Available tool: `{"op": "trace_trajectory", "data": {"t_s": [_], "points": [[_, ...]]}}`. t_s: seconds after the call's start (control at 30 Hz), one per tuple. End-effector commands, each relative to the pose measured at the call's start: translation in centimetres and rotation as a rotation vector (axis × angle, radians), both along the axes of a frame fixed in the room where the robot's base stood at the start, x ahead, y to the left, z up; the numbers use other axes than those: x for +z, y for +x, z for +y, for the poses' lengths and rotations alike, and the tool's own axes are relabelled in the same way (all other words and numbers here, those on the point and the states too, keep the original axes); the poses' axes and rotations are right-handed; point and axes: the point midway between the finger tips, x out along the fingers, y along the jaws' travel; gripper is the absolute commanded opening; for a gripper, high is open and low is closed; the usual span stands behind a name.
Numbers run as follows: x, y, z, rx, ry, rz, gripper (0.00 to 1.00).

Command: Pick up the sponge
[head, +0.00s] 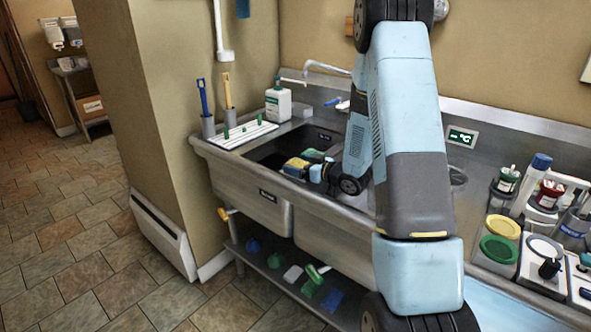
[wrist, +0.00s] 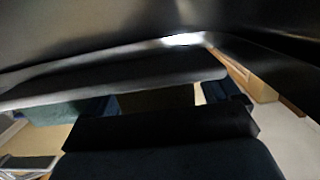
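The yellow sponge (head: 294,166) is at the sink basin, near its front rim in the head view. My gripper (head: 304,168) reaches down from the right, its tip at the sponge. In the wrist view two dark fingers (wrist: 158,98) stand apart, with a dim yellow-tan surface (wrist: 160,99) between them that looks like the sponge. Whether both fingers press on it is too dark to tell. A green item (head: 313,154) lies just behind the sponge in the basin. A teal patch also shows left of the fingers in the wrist view (wrist: 58,114).
The steel sink's front rim (head: 240,164) runs close below my gripper. A white soap bottle (head: 278,104), a ribbed tray (head: 240,134) and brush holders (head: 208,125) stand left of the basin. A faucet (head: 325,68) is behind. Tubs and bottles (head: 500,224) crowd the counter's right.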

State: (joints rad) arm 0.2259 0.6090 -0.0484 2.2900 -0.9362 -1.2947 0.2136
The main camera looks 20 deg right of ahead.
Motion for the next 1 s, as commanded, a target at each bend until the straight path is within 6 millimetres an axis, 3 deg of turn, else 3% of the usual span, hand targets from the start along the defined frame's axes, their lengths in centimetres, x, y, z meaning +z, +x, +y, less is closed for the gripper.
{"op": "trace_trajectory", "data": {"t_s": [0.07, 0.57, 0.87, 1.0], "points": [[0.0, 0.0, 0.0, 0.000, 0.000, 0.000, 0.83], [0.0, 0.0, 0.0, 0.001, 0.000, 0.000, 0.35], [0.2, 0.0, 0.0, 0.001, 0.000, 0.000, 0.34], [1.2, 0.0, 0.0, 0.001, 0.000, -0.001, 0.34]]}}
